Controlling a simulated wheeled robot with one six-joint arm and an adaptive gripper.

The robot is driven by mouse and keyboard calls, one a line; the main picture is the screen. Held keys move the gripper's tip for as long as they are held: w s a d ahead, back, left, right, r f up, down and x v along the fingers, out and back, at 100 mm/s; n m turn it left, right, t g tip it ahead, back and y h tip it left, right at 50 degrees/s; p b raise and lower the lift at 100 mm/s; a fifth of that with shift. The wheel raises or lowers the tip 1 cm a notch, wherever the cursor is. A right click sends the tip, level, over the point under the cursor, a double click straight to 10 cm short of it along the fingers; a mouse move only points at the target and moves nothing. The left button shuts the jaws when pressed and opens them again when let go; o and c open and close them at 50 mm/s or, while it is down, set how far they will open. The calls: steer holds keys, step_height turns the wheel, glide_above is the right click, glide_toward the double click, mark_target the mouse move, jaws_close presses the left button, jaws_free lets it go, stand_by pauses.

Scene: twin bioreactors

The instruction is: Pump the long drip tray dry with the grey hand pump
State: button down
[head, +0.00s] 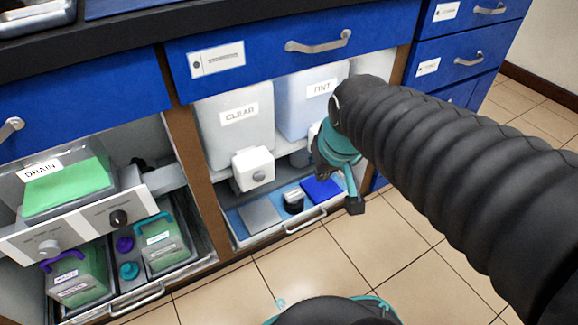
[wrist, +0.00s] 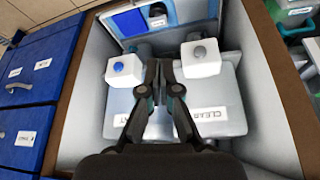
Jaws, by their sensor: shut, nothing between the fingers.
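My gripper (wrist: 163,68) is shut and empty in the wrist view. It hangs in the middle cabinet opening, between a white block with a grey round button (wrist: 200,55) and one with a blue button (wrist: 122,67). In the head view my arm hides most of the gripper and the blue-button block. The grey-button block (head: 253,168) is on the front of the CLEAR container (head: 236,115). On the left, a white panel carries a light grey knob (head: 49,247) and a black knob (head: 118,217). I cannot tell which part is the hand pump or the long drip tray.
The TINT container (head: 308,97) stands beside CLEAR. A pull-out tray (head: 306,226) below holds grey and blue pads and a dark-capped jar. The DRAIN container (head: 65,185) holds green liquid, above handled containers. A wooden divider (head: 190,150) separates the cabinets; tiled floor lies clear in front.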

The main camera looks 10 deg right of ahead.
steer(key=w+f+g, duration=0.1)
steer(key=w+f, duration=0.2)
steer(key=w, duration=0.5)
steer(key=n+g+p, duration=0.2)
steer(key=n+p, duration=0.1)
glide_above(294, 193)
step_height(294, 193, down, 21)
step_height(294, 193, down, 5)
steer(key=b, duration=0.3)
steer(key=shift+s, duration=0.15)
steer(key=shift+r, duration=0.1)
steer(key=shift+f+b, duration=0.3)
steer(key=shift+f, duration=2.7)
steer(key=shift+r+p, duration=0.85)
steer(key=shift+r, duration=0.75)
